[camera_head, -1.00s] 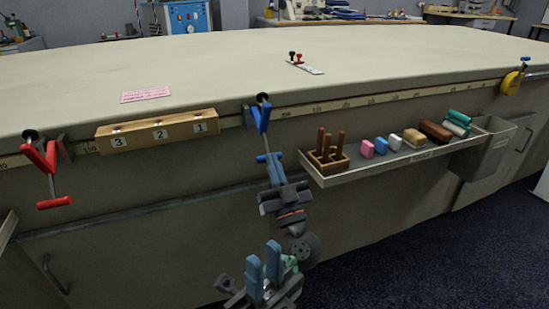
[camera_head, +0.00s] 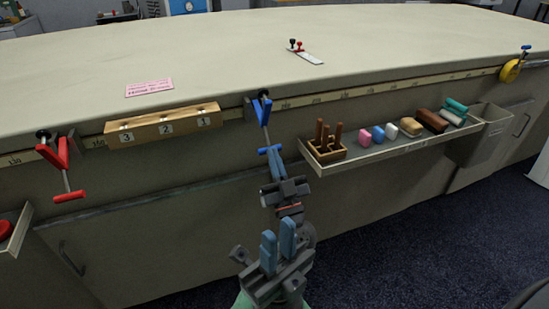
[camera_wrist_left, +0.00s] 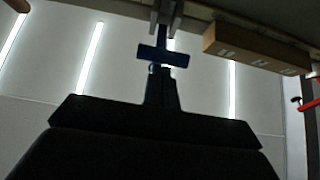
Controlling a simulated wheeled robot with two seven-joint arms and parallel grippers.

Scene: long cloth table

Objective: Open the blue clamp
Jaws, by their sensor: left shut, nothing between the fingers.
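The blue clamp (camera_head: 262,108) hangs on the table's front edge, with a grey rod running down to a blue T-bar (camera_head: 270,150). The T-bar also shows in the left wrist view (camera_wrist_left: 163,56), with the clamp's upper part above it. My left gripper (camera_head: 274,160) points up from below at the T-bar. Its fingers are shut and empty, with their tips at or just under the bar; I cannot tell whether they touch it. My right gripper (camera_head: 278,236) is lower, pointing up, with its two blue fingers apart and nothing between them.
A wooden block numbered 3, 2, 1 (camera_head: 163,127) and a red clamp (camera_head: 63,160) are to the left. A shelf (camera_head: 400,148) with a wooden holder and several coloured blocks juts out at right. A yellow clamp (camera_head: 511,70) is at far right. The tabletop is mostly clear.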

